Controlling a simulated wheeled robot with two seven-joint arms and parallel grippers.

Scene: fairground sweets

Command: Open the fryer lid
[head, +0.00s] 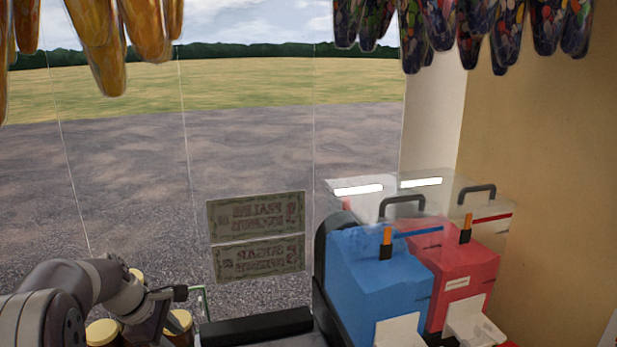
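No fryer lid shows clearly. A black, flat-topped block (257,326) at the bottom edge may be part of the fryer, but most of it is cut off. A thin greenish bent rod (205,303) stands at its left end; I cannot tell what it belongs to. My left gripper (170,306) is at the lower left, left of the rod and above brown jars. Its fingers are small and partly overlapped, so I cannot see whether they are open or touching anything. My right gripper is out of view.
Blue (372,275) and red (465,270) machines with clear tops and black handles stand at the right. Brown jars with cream lids (103,332) stand by my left arm. Signs (256,216) hang on the window behind. Wrapped bundles (470,25) hang overhead.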

